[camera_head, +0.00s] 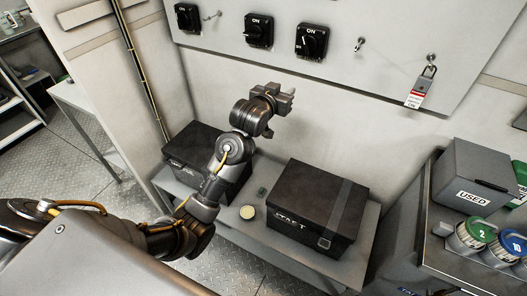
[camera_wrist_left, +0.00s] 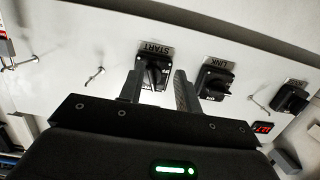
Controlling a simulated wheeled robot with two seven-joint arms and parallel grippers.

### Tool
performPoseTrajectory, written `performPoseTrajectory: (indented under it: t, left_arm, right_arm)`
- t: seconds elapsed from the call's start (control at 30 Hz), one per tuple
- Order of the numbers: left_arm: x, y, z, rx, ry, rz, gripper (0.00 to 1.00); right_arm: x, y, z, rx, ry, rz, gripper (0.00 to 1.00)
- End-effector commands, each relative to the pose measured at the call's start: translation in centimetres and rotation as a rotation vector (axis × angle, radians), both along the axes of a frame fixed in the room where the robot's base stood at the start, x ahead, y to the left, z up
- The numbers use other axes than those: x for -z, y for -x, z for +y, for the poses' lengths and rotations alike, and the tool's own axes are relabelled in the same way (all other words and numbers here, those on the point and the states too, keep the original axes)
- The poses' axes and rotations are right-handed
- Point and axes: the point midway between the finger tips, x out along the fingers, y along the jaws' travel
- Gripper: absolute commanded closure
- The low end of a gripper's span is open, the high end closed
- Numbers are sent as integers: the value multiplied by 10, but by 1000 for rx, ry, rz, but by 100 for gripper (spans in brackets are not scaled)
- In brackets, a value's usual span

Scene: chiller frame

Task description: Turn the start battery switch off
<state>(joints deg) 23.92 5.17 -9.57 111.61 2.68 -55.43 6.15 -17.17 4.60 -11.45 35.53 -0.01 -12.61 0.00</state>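The start battery switch (camera_head: 312,40) is a black rotary switch, the rightmost of three on the grey wall panel. In the left wrist view, which is upside down, the start switch (camera_wrist_left: 153,74) sits under its START label. I cannot tell its knob's position for sure. My left gripper (camera_head: 286,98) is below the switch, short of the panel in the head view. In the wrist view my left gripper (camera_wrist_left: 158,90) is open and empty, its fingers framing the switch with the knob between them in the picture. Contact does not show. My right gripper is not in view.
The LINK switch (camera_wrist_left: 214,80) is beside the right finger in the wrist view. A hook (camera_head: 360,45) and a hanging tagged padlock (camera_head: 420,87) are right of the start switch. A black START battery box (camera_head: 310,195) stands on the low bench below.

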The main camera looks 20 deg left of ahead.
Motion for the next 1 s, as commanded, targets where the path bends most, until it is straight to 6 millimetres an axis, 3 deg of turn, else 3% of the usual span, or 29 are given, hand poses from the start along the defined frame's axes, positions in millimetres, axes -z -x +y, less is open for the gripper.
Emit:
performPoseTrajectory:
  t: [0.6,1.0]
  left_arm:
    - [107,78,4,4,-33,255,66]
    - [144,117,6,9,-47,360,66]
  right_arm:
    - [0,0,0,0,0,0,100]
    - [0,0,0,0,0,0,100]
